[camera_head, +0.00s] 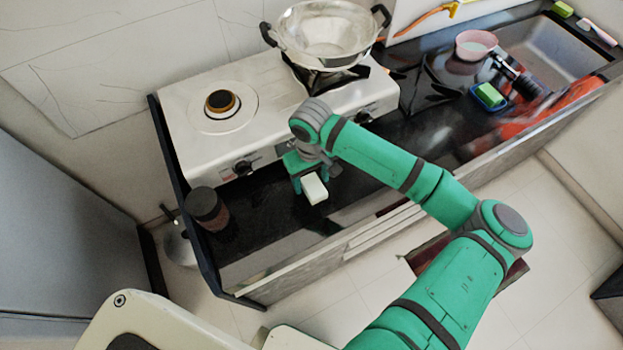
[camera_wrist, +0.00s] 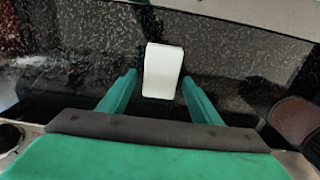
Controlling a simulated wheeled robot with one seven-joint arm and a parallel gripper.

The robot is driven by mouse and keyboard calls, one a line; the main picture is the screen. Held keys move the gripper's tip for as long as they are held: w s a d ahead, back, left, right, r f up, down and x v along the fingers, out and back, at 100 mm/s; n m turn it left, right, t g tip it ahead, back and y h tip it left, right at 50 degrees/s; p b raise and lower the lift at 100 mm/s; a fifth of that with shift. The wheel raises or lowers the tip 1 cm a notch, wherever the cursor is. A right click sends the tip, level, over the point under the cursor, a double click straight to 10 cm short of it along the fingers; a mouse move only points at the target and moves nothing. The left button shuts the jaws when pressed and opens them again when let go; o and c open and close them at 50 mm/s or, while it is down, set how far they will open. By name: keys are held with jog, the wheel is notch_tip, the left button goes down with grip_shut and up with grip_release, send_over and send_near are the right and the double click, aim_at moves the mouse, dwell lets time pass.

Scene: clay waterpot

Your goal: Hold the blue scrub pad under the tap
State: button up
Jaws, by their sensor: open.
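My gripper (camera_head: 306,172) is open over the black counter in front of the stove. In the wrist view a small white block (camera_wrist: 162,68) lies in line with the gap between my two green fingers, with dark room on either side. The block also shows in the head view (camera_head: 314,189), just below my gripper. I see no blue on it. A green pad (camera_head: 489,94) sits on a blue base (camera_head: 503,106) beside the sink, right of my arm; whether the blue is part of the pad or a dish, I cannot tell. A dark tap-like fitting (camera_head: 507,68) stands by the sink.
The white stove (camera_head: 190,120) carries a metal wok (camera_head: 332,40). A dark brown jar (camera_head: 207,209) stands at the counter's left end. A pink bowl (camera_head: 475,44) is near the sink basin (camera_head: 550,48). A red-orange thing (camera_head: 540,112) lies along the front right edge.

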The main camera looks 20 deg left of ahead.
aim_at(311, 182)
notch_tip(311, 182, up, 12)
dwell(0.5)
